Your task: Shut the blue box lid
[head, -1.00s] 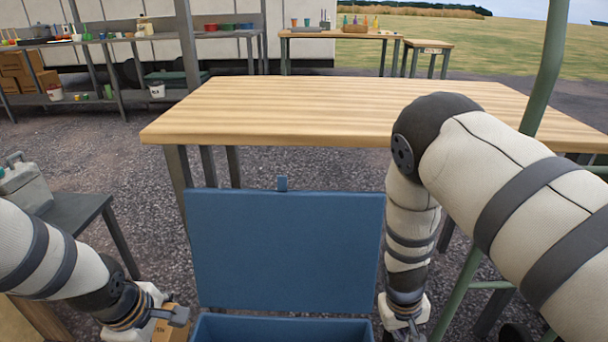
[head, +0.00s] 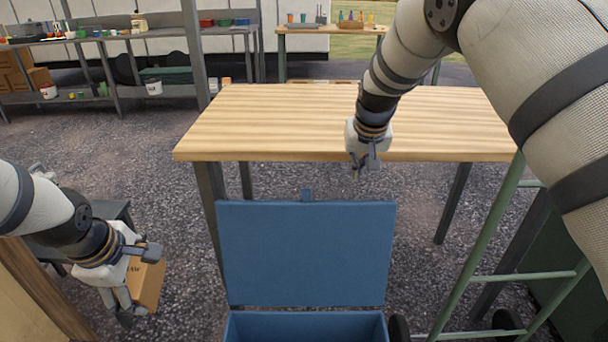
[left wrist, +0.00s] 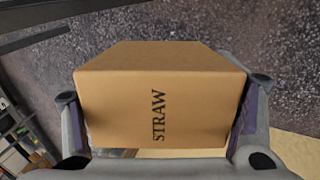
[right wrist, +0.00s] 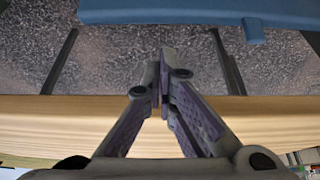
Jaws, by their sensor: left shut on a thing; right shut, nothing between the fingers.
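The lid edge and tab also show at the top of the right wrist view (right wrist: 200,12). My right gripper (head: 358,172) is shut and empty, above and beyond the lid near the table's front edge, apart from the lid. My left gripper (head: 140,275) is shut on a cardboard box marked STRAW (left wrist: 160,95), held left of the blue box.
A wooden table (head: 290,120) stands behind the blue box. A green metal frame (head: 490,235) is to the right. Shelving (head: 150,92) stands at the back left, and a dark stool or bench (head: 112,212) is near my left gripper.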

